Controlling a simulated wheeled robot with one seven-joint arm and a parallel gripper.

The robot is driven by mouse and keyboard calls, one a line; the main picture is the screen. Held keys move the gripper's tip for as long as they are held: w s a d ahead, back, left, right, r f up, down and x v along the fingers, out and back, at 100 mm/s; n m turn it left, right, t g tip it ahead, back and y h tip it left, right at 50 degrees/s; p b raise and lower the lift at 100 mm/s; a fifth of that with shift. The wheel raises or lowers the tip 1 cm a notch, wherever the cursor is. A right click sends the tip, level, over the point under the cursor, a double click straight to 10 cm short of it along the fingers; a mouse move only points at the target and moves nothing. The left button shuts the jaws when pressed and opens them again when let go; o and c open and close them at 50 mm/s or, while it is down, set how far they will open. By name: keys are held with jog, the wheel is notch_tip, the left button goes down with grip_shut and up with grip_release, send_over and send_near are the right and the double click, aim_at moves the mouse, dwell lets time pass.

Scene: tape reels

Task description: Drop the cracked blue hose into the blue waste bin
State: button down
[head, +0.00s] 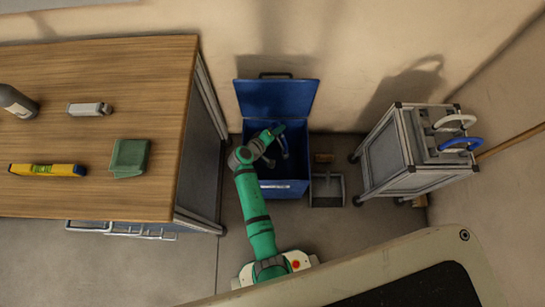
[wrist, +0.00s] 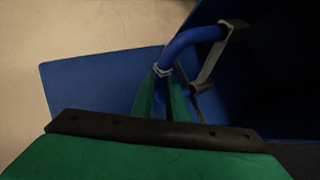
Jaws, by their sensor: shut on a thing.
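The blue waste bin (head: 262,190) stands on the floor with its lid raised against the wall; its blue wall or lid also shows in the wrist view (wrist: 85,95). My arm reaches over the open bin. In the wrist view my gripper (wrist: 161,80) is shut on a blue hose (wrist: 195,36), near a pale ring on it. The hose curves up and right, beside a grey metal piece (wrist: 216,55), over the dark bin interior. Whether the hose is cracked cannot be made out.
A wooden workbench (head: 100,205) at left holds a bottle, a grey block, a yellow level and a green stack. A grey cart (head: 388,155) at right carries a white hose (head: 455,119) and another blue hose (head: 462,142). A dustpan (head: 327,190) lies right of the bin.

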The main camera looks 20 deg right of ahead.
jog(key=shift+w+f, duration=0.1)
jog(key=shift+f, duration=0.4)
jog(key=shift+s+f, duration=0.25)
jog(key=shift+f, duration=0.5)
jog(key=c, duration=1.7)
grip_release()
jog(key=shift+o, duration=0.2)
jog(key=shift+a, duration=0.1)
jog(key=v, duration=1)
jog(key=shift+s+a+r, duration=0.15)
jog(key=shift+a+r, duration=0.05)
jog(key=shift+r, duration=0.05)
